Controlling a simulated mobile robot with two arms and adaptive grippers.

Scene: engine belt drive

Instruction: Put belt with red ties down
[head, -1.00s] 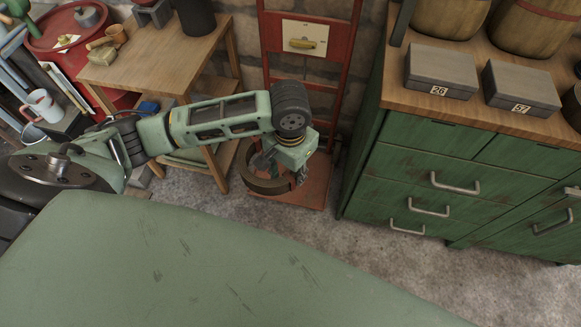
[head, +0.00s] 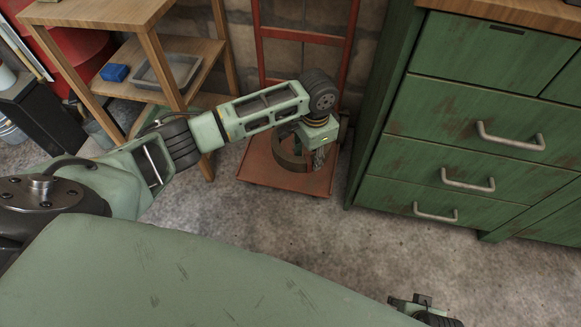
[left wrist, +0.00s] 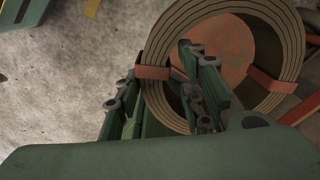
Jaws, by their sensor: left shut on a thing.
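The belt with red ties (left wrist: 285,30) is a coiled brown ring bound with red ties, seen from above in the left wrist view. In the head view the belt (head: 288,158) is over the base plate of the red hand truck (head: 258,168); I cannot tell whether it touches the plate. My left gripper (head: 319,158) is shut on the near side of the ring. In the left wrist view its fingers (left wrist: 160,88) straddle the band. The arm hides part of the belt in the head view. Part of my right gripper (head: 424,308) shows at the bottom edge; its jaws are unclear.
A green drawer cabinet (head: 470,130) stands close on the right of the hand truck. A wooden shelf table (head: 190,85) with a grey tray (head: 165,72) and a blue block (head: 114,72) stands left. Bare concrete floor (head: 300,225) lies in front.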

